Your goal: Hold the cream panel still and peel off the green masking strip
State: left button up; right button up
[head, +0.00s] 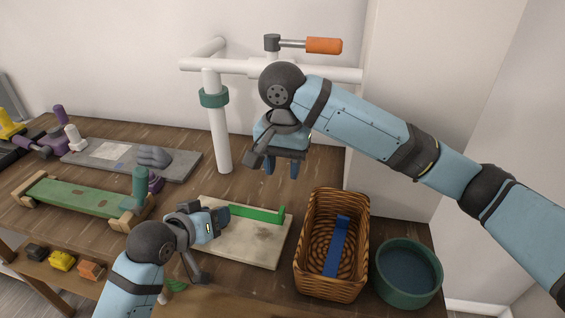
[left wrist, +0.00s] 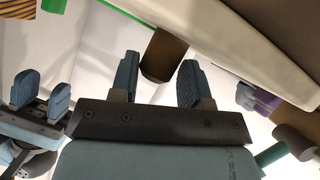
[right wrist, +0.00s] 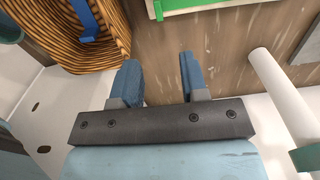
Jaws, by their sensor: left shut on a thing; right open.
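The cream panel (head: 255,245) lies flat on the wooden table. The green masking strip (head: 258,213) runs along its far part, with a raised tab at its right end. My left gripper (head: 224,213) is at the panel's left side. Its fingers are shut on a brown block (left wrist: 163,55), which appears next to the panel; whether it is fixed to the panel is unclear. The strip also shows at the top of the right wrist view (right wrist: 195,5).
A wicker basket (head: 303,268) holding a blue strip (head: 337,245) stands right of the panel, with a teal bowl (head: 408,292) beyond. A white pipe frame (head: 220,130) rises behind. A green board (head: 80,198) and a grey slab (head: 185,165) lie left.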

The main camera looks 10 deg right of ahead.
pick_arm(q)
jog(key=shift+f, duration=0.1)
pick_arm(e)
notch_tip(320, 180, down, 12)
jog(key=shift+r, duration=0.2)
grip_shut()
jog(key=shift+r, duration=0.1)
dwell(0.3)
notch_tip(320, 180, up, 18)
dwell(3.8)
pick_arm(q)
jog(key=o, duration=1.2)
